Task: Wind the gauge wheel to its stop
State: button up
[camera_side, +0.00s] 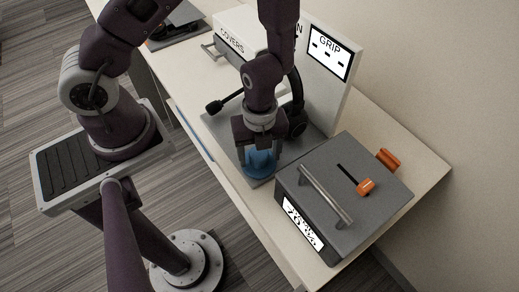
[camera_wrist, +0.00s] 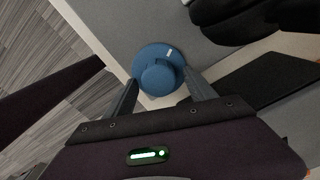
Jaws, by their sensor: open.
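The same blue wheel (camera_side: 260,163) is at the front edge of a grey plate in the side view, partly hidden by my gripper (camera_side: 256,147). In the wrist view my gripper (camera_wrist: 161,77) is open, with one finger on each side of the hub. I cannot tell whether the fingers touch it.
A grey box (camera_side: 365,216) with a bar handle and an orange slider knob (camera_side: 366,186) stands close on the right. A white panel marked GRIP (camera_side: 326,60) rises behind. A black-knobbed lever (camera_side: 214,106) is left of my gripper. A white COVERS box (camera_side: 232,46) is farther back.

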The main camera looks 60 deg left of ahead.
aim_at(260, 154)
notch_tip(260, 154, up, 7)
jog(key=shift+f, duration=0.15)
dwell(0.4)
notch_tip(260, 154, up, 5)
jog(key=n, duration=0.1)
jog(key=f+n+g, duration=0.1)
jog(key=f+n, duration=0.3)
jog(key=n, duration=0.2)
jog(key=f+n+g, duration=0.2)
jog(key=f+n, duration=0.2)
jog(key=n, duration=0.3)
jog(key=f+n+g, duration=0.1)
jog(key=f+n, duration=0.3)
jog(key=n, duration=0.2)
jog(key=shift+a+y, duration=0.25)
jog(key=shift+y, duration=0.05)
jog(key=shift+c, duration=0.2)
